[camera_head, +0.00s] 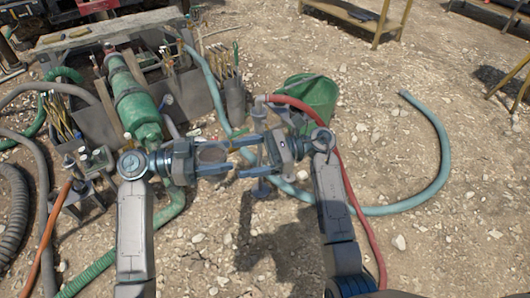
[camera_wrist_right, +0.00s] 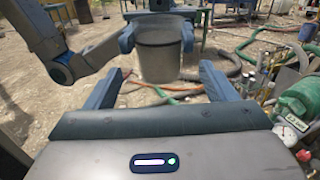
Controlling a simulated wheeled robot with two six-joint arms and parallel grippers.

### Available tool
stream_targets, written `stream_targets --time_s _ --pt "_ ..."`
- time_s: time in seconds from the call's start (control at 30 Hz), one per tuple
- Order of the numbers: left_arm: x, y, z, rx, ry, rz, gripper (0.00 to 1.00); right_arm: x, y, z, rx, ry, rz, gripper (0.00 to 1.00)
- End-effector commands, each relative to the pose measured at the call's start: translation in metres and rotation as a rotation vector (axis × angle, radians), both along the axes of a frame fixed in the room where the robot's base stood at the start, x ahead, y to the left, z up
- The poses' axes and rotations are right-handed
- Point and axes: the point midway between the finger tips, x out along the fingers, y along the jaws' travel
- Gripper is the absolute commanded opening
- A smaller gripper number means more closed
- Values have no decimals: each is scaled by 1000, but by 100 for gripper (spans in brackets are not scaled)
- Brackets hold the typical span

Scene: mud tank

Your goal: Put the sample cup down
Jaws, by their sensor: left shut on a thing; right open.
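The sample cup (camera_head: 212,155) is a grey cup between the fingers of my left gripper (camera_head: 218,158), held above the ground. In the right wrist view the cup (camera_wrist_right: 159,55) looks upright with a darker rim, and the left gripper's blue fingers are on both sides of it. My right gripper (camera_head: 248,156) is open and empty, facing the cup from the right. Its fingers (camera_wrist_right: 160,85) stand apart in the right wrist view, with the cup beyond them. The cup's underside is hidden in the head view.
A blue hose (camera_head: 438,140) and a red hose (camera_head: 352,190) lie on the gravel at right. A green cylinder (camera_head: 132,100), a tool crate and several hoses crowd the left. Bare gravel (camera_head: 460,225) is open at the lower right.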

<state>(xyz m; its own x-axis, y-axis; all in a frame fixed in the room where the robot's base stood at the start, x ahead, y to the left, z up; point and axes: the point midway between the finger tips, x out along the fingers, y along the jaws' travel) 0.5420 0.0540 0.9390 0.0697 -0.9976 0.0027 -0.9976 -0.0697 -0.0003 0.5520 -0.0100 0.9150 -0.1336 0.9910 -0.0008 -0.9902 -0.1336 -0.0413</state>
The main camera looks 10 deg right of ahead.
Motion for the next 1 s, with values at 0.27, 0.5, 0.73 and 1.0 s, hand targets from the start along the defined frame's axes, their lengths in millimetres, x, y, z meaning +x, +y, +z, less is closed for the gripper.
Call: stream_targets --time_s 0.27,0.5,0.73,1.0 --pt "0 0 0 0 0 0 32 -6 44 0 3 1 0 78" --pt "0 0 0 0 0 0 32 -7 56 0 0 0 -1 78" --pt "0 0 0 0 0 0 32 -7 56 0 0 1 -1 78" --pt "0 0 0 0 0 -1 32 -7 56 0 0 1 -1 31"
